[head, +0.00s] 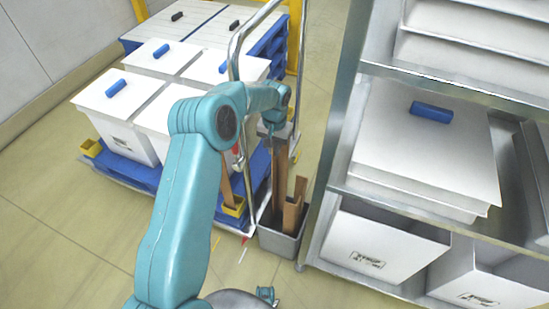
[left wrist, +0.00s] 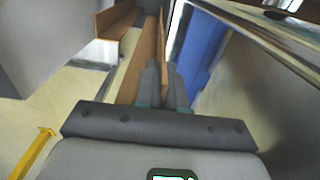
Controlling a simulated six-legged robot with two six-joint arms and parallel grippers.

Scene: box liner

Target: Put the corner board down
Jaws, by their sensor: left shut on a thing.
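My left gripper (head: 279,133) is shut on a brown corner board (head: 281,168), holding it near its upper end. The board hangs about upright, and its lower end appears to be inside the grey bin (head: 282,245); whether it touches the bottom is hidden. Another brown corner board (head: 295,208) stands in the bin to its right. In the left wrist view, the fingers (left wrist: 164,88) close on the held board (left wrist: 147,50), with another board (left wrist: 115,18) to the left. My right gripper is not in view.
A metal shelf rack (head: 318,215) with white boxes stands close right of the bin. A blue pallet (head: 130,172) with lidded white boxes (head: 120,95) is at left, with yellow corner holders (head: 91,148). A metal handle frame (head: 234,60) rises behind my arm.

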